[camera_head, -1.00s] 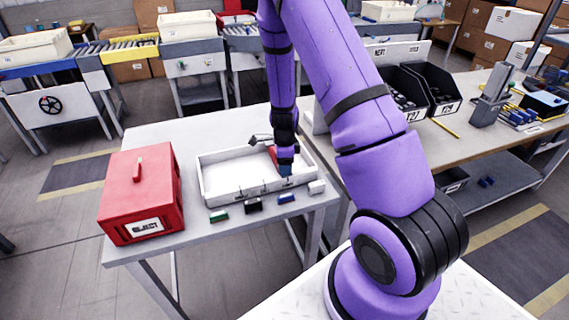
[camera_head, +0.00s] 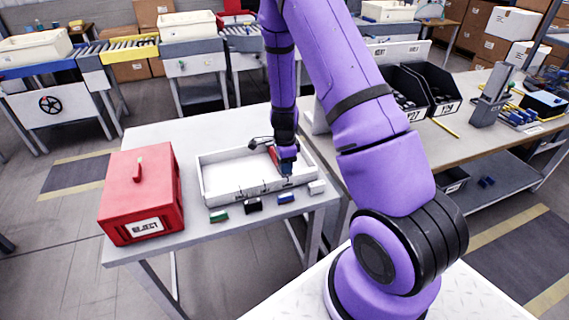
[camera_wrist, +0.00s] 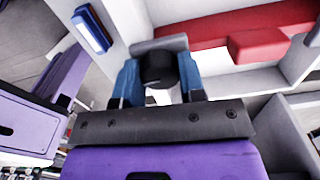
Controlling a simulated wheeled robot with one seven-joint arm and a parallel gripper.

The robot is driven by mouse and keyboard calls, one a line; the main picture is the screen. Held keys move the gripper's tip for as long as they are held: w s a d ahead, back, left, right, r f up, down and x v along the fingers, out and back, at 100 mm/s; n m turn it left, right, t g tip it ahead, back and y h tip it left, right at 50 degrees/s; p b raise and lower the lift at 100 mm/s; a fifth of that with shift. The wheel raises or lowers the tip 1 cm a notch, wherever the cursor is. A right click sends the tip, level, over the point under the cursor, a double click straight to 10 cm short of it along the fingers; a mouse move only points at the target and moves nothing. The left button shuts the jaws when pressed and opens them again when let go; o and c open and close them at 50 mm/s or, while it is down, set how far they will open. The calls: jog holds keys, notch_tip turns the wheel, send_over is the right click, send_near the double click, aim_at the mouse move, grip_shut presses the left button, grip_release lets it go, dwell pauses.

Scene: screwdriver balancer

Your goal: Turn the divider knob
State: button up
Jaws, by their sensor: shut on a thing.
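My gripper (camera_wrist: 159,75) has its blue fingers shut on a round black knob (camera_wrist: 157,66) in the wrist view. The knob sits by a grey bar at the front of the white tray (camera_head: 222,197). In the head view my gripper (camera_head: 286,170) is at the tray's front right, and the knob is too small to make out there. White dividers (camera_wrist: 292,62) stand inside the tray.
A red reject box (camera_head: 140,195) stands left of the tray. Green (camera_head: 219,216), black (camera_head: 253,205), blue (camera_head: 286,198) and white (camera_head: 317,187) blocks line the table's front edge. A workbench with black bins (camera_head: 432,90) stands to the right. The table's left rear is clear.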

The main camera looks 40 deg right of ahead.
jog(key=n, duration=1.4)
jog(key=shift+n, duration=2.5)
jog(key=o, duration=0.9)
jog(key=shift+o, duration=0.2)
jog(key=shift+r, duration=0.1)
notch_tip(320, 180, up, 11)
